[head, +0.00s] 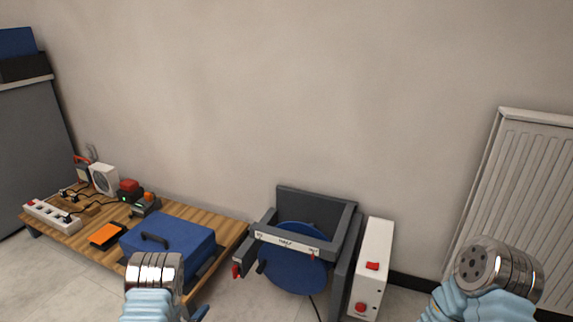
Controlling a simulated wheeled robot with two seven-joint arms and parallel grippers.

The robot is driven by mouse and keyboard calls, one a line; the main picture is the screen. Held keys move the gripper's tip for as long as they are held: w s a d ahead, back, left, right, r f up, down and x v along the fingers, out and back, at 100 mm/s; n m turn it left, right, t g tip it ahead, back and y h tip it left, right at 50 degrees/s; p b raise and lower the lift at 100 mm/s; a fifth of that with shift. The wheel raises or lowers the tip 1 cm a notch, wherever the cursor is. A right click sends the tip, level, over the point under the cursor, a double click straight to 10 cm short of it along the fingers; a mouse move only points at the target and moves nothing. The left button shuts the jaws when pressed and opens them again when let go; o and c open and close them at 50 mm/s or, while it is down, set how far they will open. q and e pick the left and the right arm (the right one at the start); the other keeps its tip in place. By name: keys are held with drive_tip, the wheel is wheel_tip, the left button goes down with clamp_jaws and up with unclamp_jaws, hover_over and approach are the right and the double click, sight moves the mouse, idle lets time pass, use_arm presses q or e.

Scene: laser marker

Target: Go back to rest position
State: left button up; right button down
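Neither of my grippers shows in the head view. Only metal-capped, light blue parts of my arms show, one at the bottom left and one at the bottom right. No fingers or held object can be seen. The laser marker of the scene cannot be singled out with certainty. A dark grey frame (345,235) with a blue round disc (290,275) and a white labelled front strip stands against the wall at centre. A white box (372,262) with red buttons stands to its right.
A low wooden table (205,218) at left carries a blue case (175,240), a white power strip (52,215), an orange-topped item (108,234) and small devices. A grey cabinet (30,140) stands far left, a radiator (525,180) at right. My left arm overlaps the table's front in view.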

use_arm(q)
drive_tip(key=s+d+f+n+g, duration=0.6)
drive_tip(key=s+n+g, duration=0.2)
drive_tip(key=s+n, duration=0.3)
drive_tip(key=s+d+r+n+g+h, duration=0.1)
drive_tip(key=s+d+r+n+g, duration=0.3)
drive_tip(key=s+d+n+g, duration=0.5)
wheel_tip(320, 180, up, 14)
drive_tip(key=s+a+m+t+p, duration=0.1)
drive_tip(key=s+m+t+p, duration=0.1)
drive_tip(key=p, duration=1.3)
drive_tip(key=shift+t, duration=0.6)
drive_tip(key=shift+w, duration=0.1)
